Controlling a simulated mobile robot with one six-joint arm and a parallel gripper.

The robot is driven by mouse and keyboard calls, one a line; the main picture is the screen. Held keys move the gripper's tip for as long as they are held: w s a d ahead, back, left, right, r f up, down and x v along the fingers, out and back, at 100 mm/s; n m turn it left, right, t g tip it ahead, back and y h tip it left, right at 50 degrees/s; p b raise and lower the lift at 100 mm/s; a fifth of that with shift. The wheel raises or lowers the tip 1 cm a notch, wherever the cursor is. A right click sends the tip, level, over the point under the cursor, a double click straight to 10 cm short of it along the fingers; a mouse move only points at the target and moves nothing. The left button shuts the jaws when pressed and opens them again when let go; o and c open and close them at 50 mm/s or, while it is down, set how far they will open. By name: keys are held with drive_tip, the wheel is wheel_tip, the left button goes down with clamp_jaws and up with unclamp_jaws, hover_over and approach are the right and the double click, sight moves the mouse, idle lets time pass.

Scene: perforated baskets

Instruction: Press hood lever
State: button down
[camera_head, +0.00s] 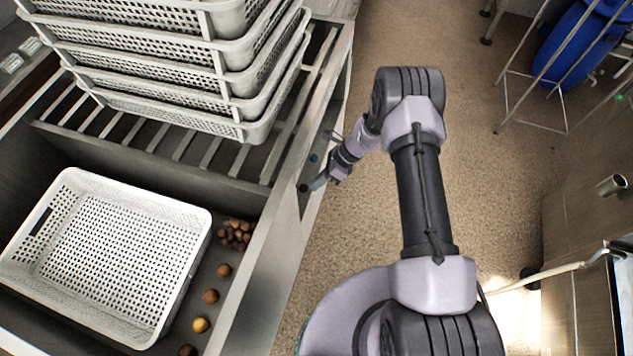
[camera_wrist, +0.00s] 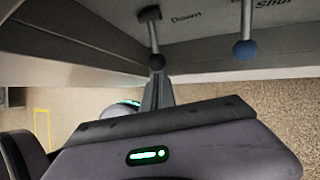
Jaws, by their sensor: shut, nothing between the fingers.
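Two levers stick out of a grey panel in the wrist view. One has a black ball knob (camera_wrist: 156,62) beside a label that seems to read "Down". The other has a blue ball knob (camera_wrist: 244,50) beside a partly cut-off label starting "Shu". My gripper (camera_wrist: 158,78) is shut and empty, its fingertips right at the black knob; I cannot tell whether they touch. In the head view my gripper (camera_head: 318,184) is at the side of the grey machine (camera_head: 268,262), close to the dark knob (camera_head: 303,188), with the blue knob (camera_head: 314,157) just above.
A white perforated basket (camera_head: 190,222) sits in the machine's trough, with several round brown items (camera_head: 236,232) beside it. Stacked white baskets (camera_head: 250,128) stand on slats behind. Open floor (camera_head: 490,190) lies to the right. A metal rack with a blue drum (camera_head: 575,45) is at upper right.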

drive_tip(key=shift+r, duration=0.15)
drive_tip(key=shift+r+p, duration=0.45)
drive_tip(key=shift+r, duration=0.25)
drive_tip(key=d+r+p, duration=0.1)
drive_tip(key=d+r, duration=0.1)
drive_tip(key=d, duration=0.4)
drive_tip(key=d+r+p, duration=0.2)
drive_tip(key=d, duration=0.5)
drive_tip(key=shift+r, duration=0.25)
drive_tip(key=shift+d, duration=0.1)
